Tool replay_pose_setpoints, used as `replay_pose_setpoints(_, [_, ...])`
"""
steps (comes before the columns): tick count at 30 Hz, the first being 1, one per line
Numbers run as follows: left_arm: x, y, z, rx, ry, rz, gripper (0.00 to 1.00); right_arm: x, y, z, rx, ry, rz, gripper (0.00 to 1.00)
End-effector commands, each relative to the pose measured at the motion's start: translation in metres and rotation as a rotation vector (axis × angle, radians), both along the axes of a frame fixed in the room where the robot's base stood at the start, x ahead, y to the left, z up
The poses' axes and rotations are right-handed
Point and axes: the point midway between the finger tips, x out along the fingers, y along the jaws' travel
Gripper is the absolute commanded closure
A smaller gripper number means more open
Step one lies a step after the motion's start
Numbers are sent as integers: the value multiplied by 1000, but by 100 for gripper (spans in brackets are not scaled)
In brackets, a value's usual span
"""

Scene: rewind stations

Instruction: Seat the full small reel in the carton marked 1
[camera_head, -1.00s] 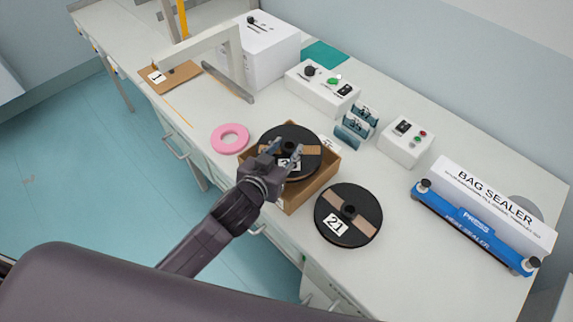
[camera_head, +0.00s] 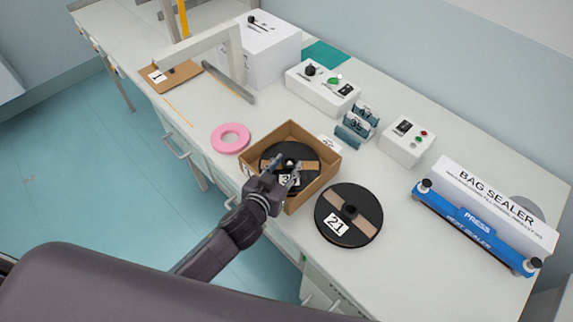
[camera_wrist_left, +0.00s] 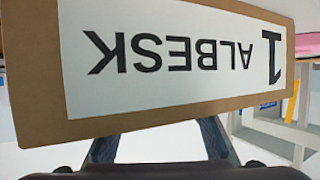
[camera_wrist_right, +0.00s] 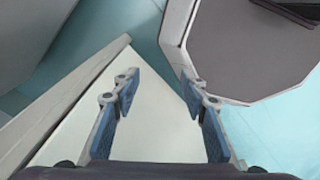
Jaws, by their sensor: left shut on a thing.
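A black reel with a tan band and a number tag (camera_head: 292,149) sits low inside the open brown carton (camera_head: 315,190), flat or nearly so. My left gripper (camera_head: 288,172) reaches in over the carton's near side and is shut on this reel near its middle, hiding part of the tag. I cannot tell whether the reel rests on the carton's floor. In the left wrist view, the carton's wall (camera_wrist_left: 180,115) carries a white label with a large 1, seen upside down. My right gripper (camera_wrist_right: 158,88) is open and empty in the right wrist view.
Another black reel marked 21 (camera_head: 364,211) lies right of the carton. A pink ring (camera_head: 230,138) lies to its left. Behind stand small teal holders (camera_head: 355,128) and white control boxes (camera_head: 407,142). A blue and white bag sealer (camera_head: 478,219) is at the right.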

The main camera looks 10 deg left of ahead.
Motion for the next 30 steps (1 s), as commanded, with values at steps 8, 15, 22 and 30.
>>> replay_pose_setpoints(8, [0,0,-1,1,2,1,58,0,-1,0,-1,0,0,60])
replay_pose_setpoints(15, [-5,1,2,1,3,0,58,0,-3,1,-3,0,1,60])
replay_pose_setpoints(22, [-37,7,14,-2,3,0,58,0,-3,-4,-3,0,1,60])
replay_pose_setpoints(30, [-83,16,34,-1,3,-1,58,-1,-3,-12,-3,1,1,60])
